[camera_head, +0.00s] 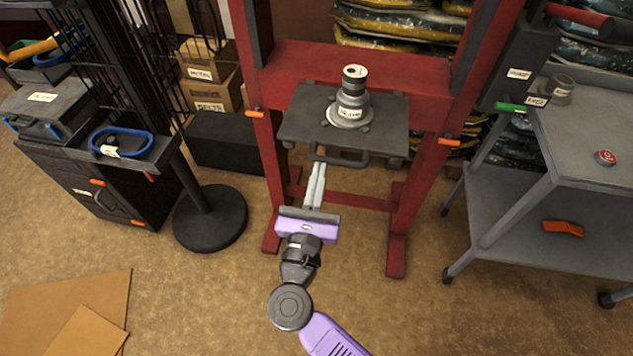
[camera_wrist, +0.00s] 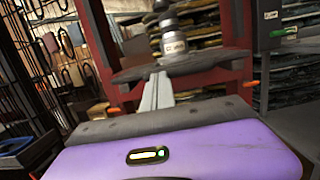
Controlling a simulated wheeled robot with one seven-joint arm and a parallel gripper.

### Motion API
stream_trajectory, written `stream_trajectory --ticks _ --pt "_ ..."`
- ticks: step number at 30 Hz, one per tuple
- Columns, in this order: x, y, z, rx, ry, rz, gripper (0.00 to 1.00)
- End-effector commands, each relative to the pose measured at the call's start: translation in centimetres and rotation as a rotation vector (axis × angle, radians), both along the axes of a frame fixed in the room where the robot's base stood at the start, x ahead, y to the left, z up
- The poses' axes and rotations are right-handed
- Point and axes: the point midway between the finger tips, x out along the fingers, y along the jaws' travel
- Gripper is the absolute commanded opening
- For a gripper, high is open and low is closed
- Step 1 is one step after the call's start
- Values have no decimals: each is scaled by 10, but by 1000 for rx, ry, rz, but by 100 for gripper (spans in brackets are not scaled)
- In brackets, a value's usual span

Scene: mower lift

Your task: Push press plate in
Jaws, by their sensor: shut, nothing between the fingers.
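The press plate (camera_head: 388,132) is a dark grey slab on the red press frame, with a black bar handle (camera_head: 340,160) along its front edge. A grey stepped cylinder with a labelled part (camera_head: 350,98) stands upright on it. My gripper (camera_head: 318,168) is shut and empty, its pale fingers pointing at the plate's front edge just left of the handle's middle. Whether the tips touch the handle cannot be told. The wrist view shows the plate (camera_wrist: 210,62) ahead, with the fingers (camera_wrist: 158,90) reaching toward its underside; the tips are partly hidden there.
The red press frame (camera_head: 405,215) has uprights and feet on both sides, with orange pins (camera_head: 449,142). A grey cart (camera_head: 560,215) stands right. A black round-based stand (camera_head: 210,218) and dark cabinet (camera_head: 100,180) stand left. Cardboard (camera_head: 75,305) lies on the floor.

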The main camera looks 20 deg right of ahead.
Motion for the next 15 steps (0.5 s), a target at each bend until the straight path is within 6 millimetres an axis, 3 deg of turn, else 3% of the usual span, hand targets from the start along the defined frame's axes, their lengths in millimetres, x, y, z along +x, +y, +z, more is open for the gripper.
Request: stream_trajectory --ticks 10,15 --pt "1 -1 0 0 0 0 0" --pt "10 -7 0 -1 -3 -1 0"
